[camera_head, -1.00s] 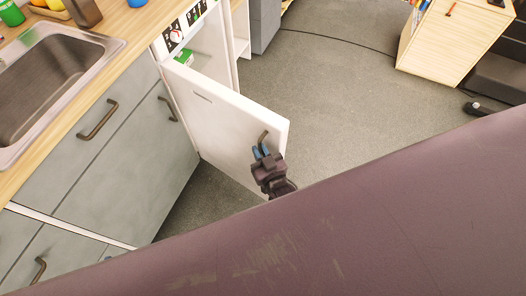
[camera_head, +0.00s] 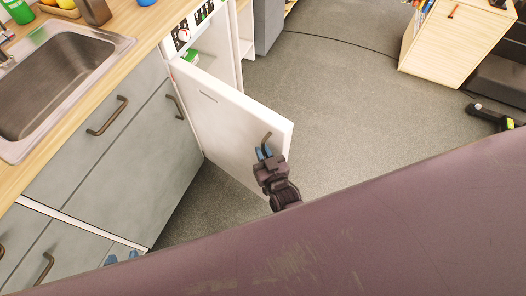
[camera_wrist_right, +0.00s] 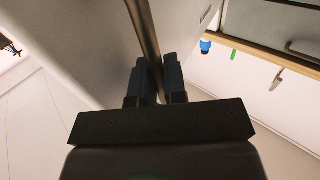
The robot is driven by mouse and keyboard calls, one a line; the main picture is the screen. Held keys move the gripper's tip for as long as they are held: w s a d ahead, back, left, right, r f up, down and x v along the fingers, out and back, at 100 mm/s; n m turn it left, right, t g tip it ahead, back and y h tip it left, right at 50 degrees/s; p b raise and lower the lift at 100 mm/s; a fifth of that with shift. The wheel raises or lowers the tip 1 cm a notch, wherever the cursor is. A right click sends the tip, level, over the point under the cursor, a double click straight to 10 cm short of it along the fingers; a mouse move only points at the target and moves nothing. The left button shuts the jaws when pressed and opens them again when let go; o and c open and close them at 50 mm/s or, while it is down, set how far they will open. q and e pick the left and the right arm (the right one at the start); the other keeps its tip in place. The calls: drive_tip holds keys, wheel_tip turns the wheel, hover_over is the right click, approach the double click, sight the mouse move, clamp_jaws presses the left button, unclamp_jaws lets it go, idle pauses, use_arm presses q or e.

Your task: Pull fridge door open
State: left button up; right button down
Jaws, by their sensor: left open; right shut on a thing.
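The white fridge door (camera_head: 222,118) stands open, swung out from the cabinet row. Its dark bent handle (camera_head: 266,138) is near the door's free edge. My right gripper (camera_head: 264,152) is shut on this handle. In the right wrist view, the handle bar (camera_wrist_right: 143,35) runs between the two fingers (camera_wrist_right: 157,80). Part of the fridge interior (camera_head: 215,45) shows behind the door, with a green item (camera_head: 191,54) inside. My left gripper (camera_head: 122,257) shows only its blue fingertips, apart and empty, at the lower left near the grey cabinet fronts.
Grey drawers with handles (camera_head: 107,117) and a wooden counter with a steel sink (camera_head: 62,75) lie left. A wooden cabinet (camera_head: 455,45) stands at the far right. A dark and green object (camera_head: 495,117) is at the right edge. The floor (camera_head: 350,100) right of the door is clear.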

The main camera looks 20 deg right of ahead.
drive_tip(key=c, duration=1.2)
unclamp_jaws()
use_arm(q)
drive_tip(key=shift+s+a+r+p, duration=0.1)
drive_tip(key=shift+s+r+p, duration=0.1)
drive_tip(key=shift+p, duration=0.25)
use_arm(e)
drive_tip(key=s, duration=1)
drive_tip(key=shift+s+d, duration=0.3)
drive_tip(key=shift+s, duration=0.1)
use_arm(q)
drive_tip(key=shift+w+r, duration=0.1)
drive_tip(key=shift+w, duration=0.05)
drive_tip(key=shift+w+r, duration=0.2)
drive_tip(key=shift+w, duration=0.05)
